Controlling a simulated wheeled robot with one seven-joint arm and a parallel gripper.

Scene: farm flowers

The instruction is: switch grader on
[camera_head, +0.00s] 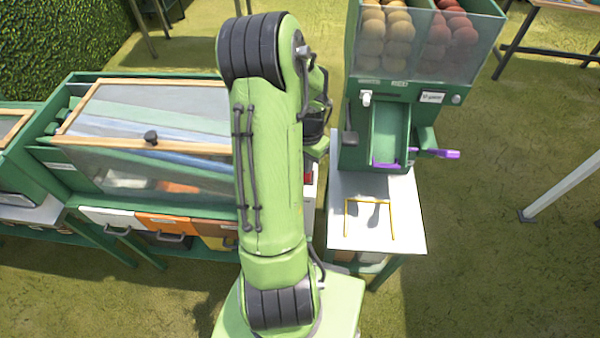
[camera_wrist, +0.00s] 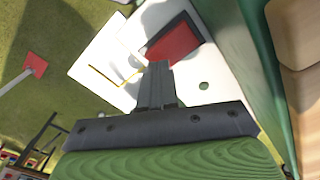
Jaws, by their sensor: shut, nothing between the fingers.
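The grader appears to be the green bench (camera_head: 52,166) at left, with a wood-framed clear lid (camera_head: 150,141) and white, orange and yellow drawers below. At its right end a red part (camera_head: 308,178), perhaps its switch, shows beside my arm. In the wrist view a red rectangular part (camera_wrist: 174,42) lies on a white panel (camera_wrist: 214,66) with a small green dot (camera_wrist: 204,86). My gripper (camera_wrist: 158,68) is shut and empty, its tips overlapping the red part's lower edge in the picture. I cannot tell whether they touch. My arm hides the gripper in the head view.
A green dispenser (camera_head: 352,152) with round produce in clear bins stands at right, with a chute and purple handle (camera_head: 436,153). Below it a white table (camera_head: 340,228) carries a yellow outline. A pale post (camera_head: 562,186) stands far right. Grass is open in front.

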